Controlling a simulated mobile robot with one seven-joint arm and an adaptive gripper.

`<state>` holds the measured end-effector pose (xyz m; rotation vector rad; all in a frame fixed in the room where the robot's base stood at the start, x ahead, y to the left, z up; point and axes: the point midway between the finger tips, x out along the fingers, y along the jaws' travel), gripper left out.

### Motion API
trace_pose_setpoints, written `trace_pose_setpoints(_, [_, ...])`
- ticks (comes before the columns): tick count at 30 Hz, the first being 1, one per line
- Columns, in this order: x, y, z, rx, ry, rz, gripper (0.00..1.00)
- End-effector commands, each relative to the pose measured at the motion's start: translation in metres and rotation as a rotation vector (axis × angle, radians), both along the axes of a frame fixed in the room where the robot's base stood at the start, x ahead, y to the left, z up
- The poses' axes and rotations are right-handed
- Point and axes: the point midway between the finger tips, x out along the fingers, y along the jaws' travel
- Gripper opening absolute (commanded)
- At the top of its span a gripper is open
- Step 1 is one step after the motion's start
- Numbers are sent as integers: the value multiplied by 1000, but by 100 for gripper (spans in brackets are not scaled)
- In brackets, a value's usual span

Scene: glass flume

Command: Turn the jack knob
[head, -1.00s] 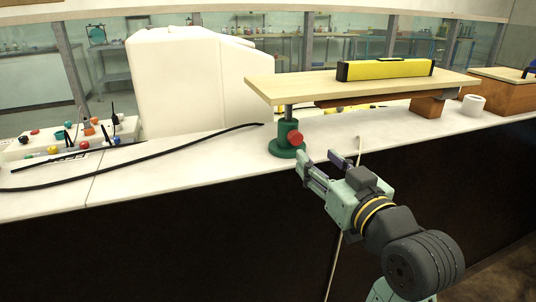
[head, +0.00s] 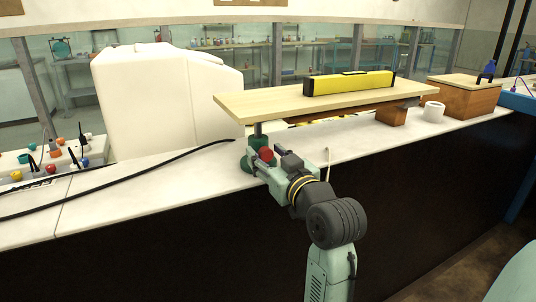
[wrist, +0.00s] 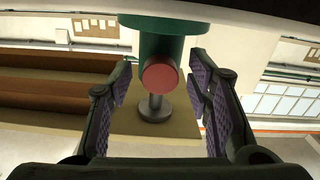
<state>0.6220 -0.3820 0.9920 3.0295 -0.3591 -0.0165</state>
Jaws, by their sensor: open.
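The red jack knob (head: 266,155) is on the front of the green screw jack (head: 250,163), which stands near the counter's front edge under the left end of a wooden board (head: 270,101). A yellow spirit level (head: 350,84) lies on the board. My gripper (head: 262,160) is open at the jack, and its body hides part of it. In the wrist view the red knob (wrist: 160,75) sits between the two spread purple-padded fingers (wrist: 165,95), with a gap on both sides. The green jack body (wrist: 163,45) is behind it.
A brown block (head: 391,116) supports the board's right side. A white roll (head: 433,112) and a wooden box (head: 464,96) stand further right. A large white block (head: 155,100) and a black cable (head: 130,174) are to the left.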

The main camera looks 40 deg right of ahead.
Motion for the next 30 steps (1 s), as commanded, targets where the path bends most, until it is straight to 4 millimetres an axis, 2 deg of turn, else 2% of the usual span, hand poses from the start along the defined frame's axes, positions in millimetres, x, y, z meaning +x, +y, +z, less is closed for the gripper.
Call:
trace_pose_setpoints(5, [0, 0, 0, 0, 0, 0, 45])
trace_pose_setpoints(25, [0, 0, 0, 0, 0, 0, 0])
trace_pose_setpoints(30, [0, 1, 1, 23, -6, 2, 0])
